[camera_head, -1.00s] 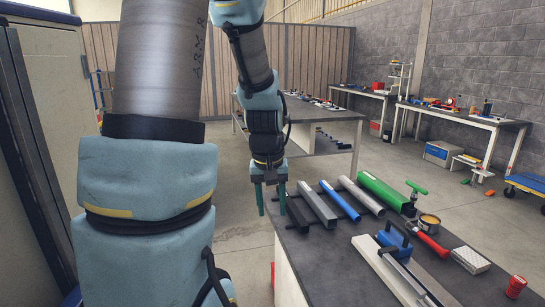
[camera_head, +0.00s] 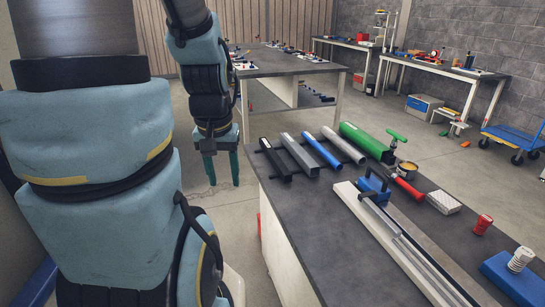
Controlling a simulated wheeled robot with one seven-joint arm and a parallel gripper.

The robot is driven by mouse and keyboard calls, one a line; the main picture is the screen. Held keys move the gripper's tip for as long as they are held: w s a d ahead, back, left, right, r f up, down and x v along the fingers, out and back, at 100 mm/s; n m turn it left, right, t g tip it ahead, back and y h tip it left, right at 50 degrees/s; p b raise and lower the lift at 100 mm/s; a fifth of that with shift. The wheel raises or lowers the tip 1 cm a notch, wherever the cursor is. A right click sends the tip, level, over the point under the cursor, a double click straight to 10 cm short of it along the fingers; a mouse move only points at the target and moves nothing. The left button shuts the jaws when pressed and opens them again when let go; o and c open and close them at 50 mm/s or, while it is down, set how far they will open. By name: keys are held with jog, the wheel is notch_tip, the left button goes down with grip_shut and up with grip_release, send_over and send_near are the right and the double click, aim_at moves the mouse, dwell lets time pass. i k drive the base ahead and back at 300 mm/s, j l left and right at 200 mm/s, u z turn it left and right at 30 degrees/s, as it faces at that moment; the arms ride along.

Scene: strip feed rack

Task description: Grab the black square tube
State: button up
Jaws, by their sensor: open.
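The black square tube (camera_head: 275,161) lies at the left end of a row of tubes on the dark-topped bench, close to the bench's far left corner. My gripper (camera_head: 221,169) points down, its two teal fingers apart with nothing between them. In the picture it is left of the black tube, beyond the bench's left edge, with floor behind it. A visible gap separates the right finger from the tube. The tube's ends are in view and nothing covers it.
Beside the black tube lie a grey square tube (camera_head: 299,155), a blue tube (camera_head: 323,152), a light grey tube (camera_head: 343,145) and a green tube (camera_head: 366,141). Long metal rails (camera_head: 397,245) and a blue clamp (camera_head: 374,188) lie nearer. Bare bench top (camera_head: 300,205) lies in front of the tubes.

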aim_at(284, 173)
jog(key=i+j+z, duration=0.1)
jog(key=i+j, duration=0.25)
jog(key=i+j+z, duration=0.15)
jog(key=i+j, duration=0.25)
jog(key=i+j+z, duration=0.1)
jog(key=i+j, duration=0.2)
jog(key=j, duration=0.15)
jog(key=i+j+z, duration=0.15)
jog(key=i+j, duration=0.2)
jog(key=j, duration=0.15)
